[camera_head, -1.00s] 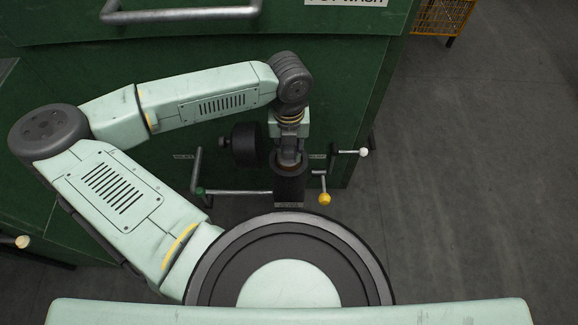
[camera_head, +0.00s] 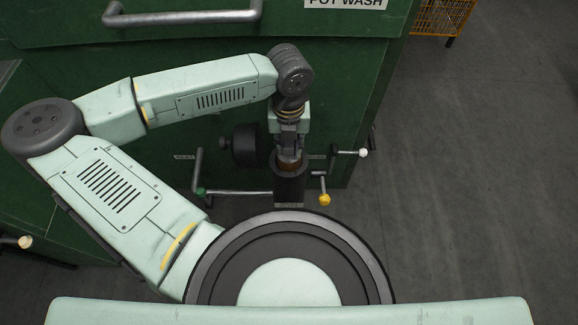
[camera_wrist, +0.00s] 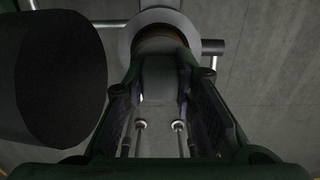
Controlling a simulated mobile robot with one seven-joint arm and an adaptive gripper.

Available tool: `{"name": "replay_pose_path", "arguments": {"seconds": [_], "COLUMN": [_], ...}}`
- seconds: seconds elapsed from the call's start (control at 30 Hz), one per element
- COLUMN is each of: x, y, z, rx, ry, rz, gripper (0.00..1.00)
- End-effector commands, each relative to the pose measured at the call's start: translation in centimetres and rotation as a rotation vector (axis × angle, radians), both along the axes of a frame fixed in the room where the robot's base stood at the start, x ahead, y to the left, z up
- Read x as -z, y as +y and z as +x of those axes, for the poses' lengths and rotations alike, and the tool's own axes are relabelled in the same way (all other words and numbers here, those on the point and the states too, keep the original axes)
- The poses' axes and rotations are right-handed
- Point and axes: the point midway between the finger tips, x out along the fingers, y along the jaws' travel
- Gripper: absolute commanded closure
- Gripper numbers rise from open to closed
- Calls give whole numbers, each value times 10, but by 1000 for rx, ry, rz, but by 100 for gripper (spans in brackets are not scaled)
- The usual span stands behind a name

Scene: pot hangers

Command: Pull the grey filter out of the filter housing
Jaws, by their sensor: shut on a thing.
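The filter housing (camera_head: 289,188) is a dark upright cylinder in front of the green cabinet. In the wrist view its round grey rim (camera_wrist: 212,46) shows at the top. My gripper (camera_head: 290,150) points down at the housing's top. In the wrist view my gripper (camera_wrist: 160,95) is shut on the grey filter (camera_wrist: 160,72), whose grey upper part stands between the fingers. A brown band shows at the housing's mouth, just beyond the fingers. The filter's lower part is hidden, and I cannot tell how deep it sits.
A black round knob (camera_head: 246,145) sits close left of my gripper; it looms large in the wrist view (camera_wrist: 62,75). Pipes with a yellow-ended handle (camera_head: 324,199) and a white-ended handle (camera_head: 363,153) stand right. The green cabinet (camera_head: 225,60) is behind. Open floor (camera_head: 475,180) lies right.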

Motion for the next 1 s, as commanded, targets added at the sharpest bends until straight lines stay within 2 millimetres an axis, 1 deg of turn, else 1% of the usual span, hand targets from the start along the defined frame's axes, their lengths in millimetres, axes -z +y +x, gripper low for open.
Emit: {"name": "replay_pose_path", "arguments": {"seconds": [1.0], "x": [-42], "y": [0], "z": [0], "rx": [0], "ry": [-1], "rz": [1], "gripper": [100]}}
